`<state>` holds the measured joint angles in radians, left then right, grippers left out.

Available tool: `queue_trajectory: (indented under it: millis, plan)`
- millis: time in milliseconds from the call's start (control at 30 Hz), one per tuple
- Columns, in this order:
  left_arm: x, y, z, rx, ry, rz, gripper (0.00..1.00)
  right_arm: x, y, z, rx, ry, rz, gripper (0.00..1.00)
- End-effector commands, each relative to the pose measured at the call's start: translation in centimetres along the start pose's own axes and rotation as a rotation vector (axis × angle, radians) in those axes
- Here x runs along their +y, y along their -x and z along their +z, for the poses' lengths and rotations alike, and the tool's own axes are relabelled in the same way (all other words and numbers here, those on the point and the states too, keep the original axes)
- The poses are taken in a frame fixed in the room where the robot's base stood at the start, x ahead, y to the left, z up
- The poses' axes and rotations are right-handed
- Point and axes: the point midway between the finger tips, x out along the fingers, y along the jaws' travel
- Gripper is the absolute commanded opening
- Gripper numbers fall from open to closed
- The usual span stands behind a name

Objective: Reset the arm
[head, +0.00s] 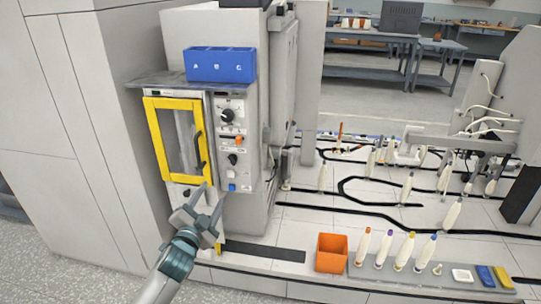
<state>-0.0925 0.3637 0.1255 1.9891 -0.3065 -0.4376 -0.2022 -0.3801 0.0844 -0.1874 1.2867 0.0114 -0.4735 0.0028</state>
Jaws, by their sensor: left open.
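My left gripper (211,216) is in front of the machine with the yellow-framed door (151,128), just below that door. Its two fingers are spread apart, and I see nothing held between them. My left arm (172,262) reaches up to it from the bottom edge. The door looks shut, with a dark handle on its right side. The grey bobbin tray (353,271) lies at the front right and holds several white bobbins with coloured tops in a row. My right gripper is not in view.
A blue box (221,64) marked A, B, C sits on the shelf above the door. A control panel (232,143) with knobs is right of the door. An orange bin (331,254) stands left of the tray. More white bobbins stand along black tracks behind.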

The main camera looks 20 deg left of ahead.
Motion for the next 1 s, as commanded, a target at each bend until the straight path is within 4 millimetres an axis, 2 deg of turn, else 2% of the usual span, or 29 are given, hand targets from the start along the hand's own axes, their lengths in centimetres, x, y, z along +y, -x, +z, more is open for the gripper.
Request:
queue_trajectory:
  millis: [167,267,367,433,567,667,867,1000]
  plan:
    - [0.2,0.0,0.1,-0.002,0.002,0.003,0.5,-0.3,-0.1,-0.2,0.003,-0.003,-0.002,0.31]
    - [1.1,0.1,0.7,-0.013,0.011,0.019,0.5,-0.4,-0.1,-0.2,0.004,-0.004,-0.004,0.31]
    - [3.3,0.4,1.9,-0.037,0.032,0.055,0.5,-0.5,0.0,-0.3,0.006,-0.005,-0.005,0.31]
    - [5.5,0.8,3.2,-0.063,0.054,0.09,0.5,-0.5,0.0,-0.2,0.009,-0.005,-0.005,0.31]
    - [11.2,2.3,6.4,-0.131,0.11,0.181,0.5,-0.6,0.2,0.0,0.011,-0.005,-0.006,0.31]
    - [16.4,4.3,9.1,-0.196,0.162,0.261,0.5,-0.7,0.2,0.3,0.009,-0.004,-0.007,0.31]
    - [26.7,10.0,13.9,-0.334,0.264,0.415,0.5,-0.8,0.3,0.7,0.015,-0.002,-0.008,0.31]
    - [33.3,15.2,16.8,-0.434,0.331,0.515,0.5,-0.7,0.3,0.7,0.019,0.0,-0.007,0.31]
